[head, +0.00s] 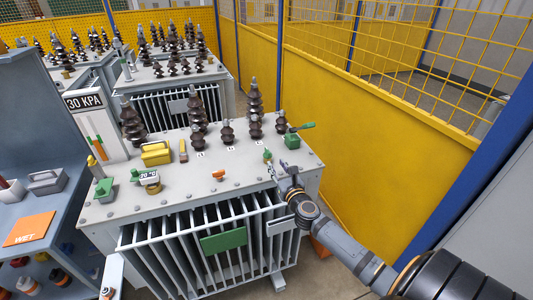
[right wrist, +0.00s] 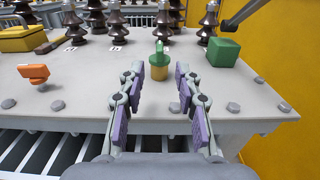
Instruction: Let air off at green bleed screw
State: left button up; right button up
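The green bleed screw (head: 267,155) stands upright on the grey transformer lid near its right front corner. My right gripper (head: 273,172) is just in front of the screw, over the lid's front edge. In the right wrist view the right gripper (right wrist: 148,72) has its fingers apart, with nothing between the pads. No grip on the screw shows. My left gripper is not in view.
Dark ribbed bushings (head: 227,133) stand behind. An orange tap (head: 218,174) is to the left. A yellow barrier (head: 350,140) runs along the right. A grey cabinet (head: 40,130) stands at left.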

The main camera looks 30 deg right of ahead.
aim_at(270, 154)
jog(key=x, duration=1)
jog(key=shift+w, duration=0.25)
grip_shut()
